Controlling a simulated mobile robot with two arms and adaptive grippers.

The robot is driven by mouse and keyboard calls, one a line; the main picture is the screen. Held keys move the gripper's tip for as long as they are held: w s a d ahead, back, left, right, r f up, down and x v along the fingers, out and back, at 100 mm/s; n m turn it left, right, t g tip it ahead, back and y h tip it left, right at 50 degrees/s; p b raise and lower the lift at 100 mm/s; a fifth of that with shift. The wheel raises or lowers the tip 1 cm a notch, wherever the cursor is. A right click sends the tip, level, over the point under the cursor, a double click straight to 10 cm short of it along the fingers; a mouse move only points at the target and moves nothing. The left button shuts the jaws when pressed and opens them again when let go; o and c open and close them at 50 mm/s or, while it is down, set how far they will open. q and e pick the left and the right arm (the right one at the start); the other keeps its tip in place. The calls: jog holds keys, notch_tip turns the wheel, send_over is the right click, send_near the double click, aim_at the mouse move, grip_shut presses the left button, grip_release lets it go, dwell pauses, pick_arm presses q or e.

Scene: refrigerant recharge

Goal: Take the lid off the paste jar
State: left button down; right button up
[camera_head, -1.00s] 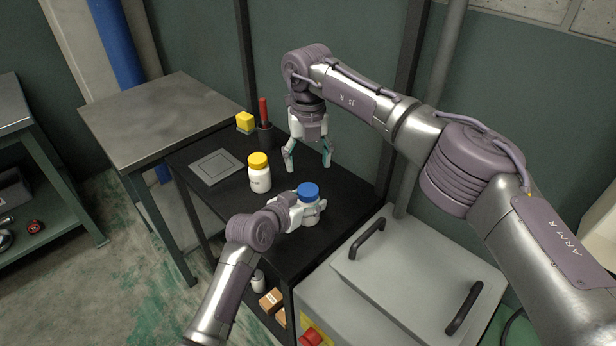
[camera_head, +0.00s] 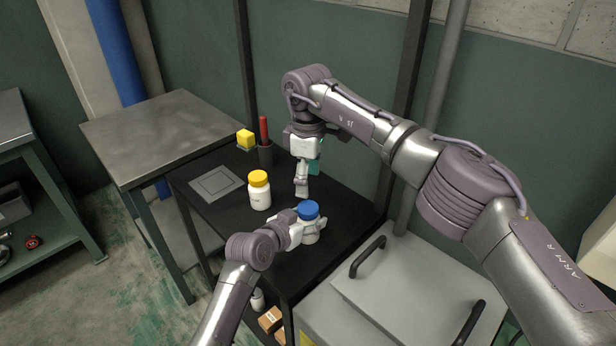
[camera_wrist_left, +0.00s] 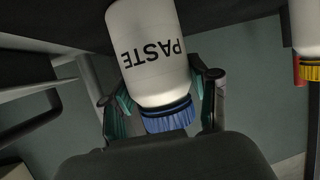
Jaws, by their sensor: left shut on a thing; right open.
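The paste jar (camera_head: 311,235) is white with a blue lid (camera_head: 308,210) and stands on the black table. My left gripper (camera_head: 306,229) is shut around the jar's body, below the lid. In the left wrist view the jar (camera_wrist_left: 146,48) reads "PASTE" upside down, the blue lid (camera_wrist_left: 168,119) is on it, and the gripper's fingers (camera_wrist_left: 160,98) flank it. My right gripper (camera_head: 302,188) is open and empty, pointing down behind the paste jar and above the table. It is seen edge-on.
A white jar with a yellow lid (camera_head: 259,190) stands left of the paste jar. A grey machine with handles (camera_head: 405,285) stands in front right.

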aim_at(308, 207)
pick_arm(q)
jog(key=shift+f, duration=0.1)
pick_arm(e)
jog(key=shift+f+m, duration=0.25)
jog(key=shift+m, duration=0.15)
notch_tip(308, 207, down, 8)
jog(key=shift+r, duration=0.2)
jog(key=shift+c, duration=0.2)
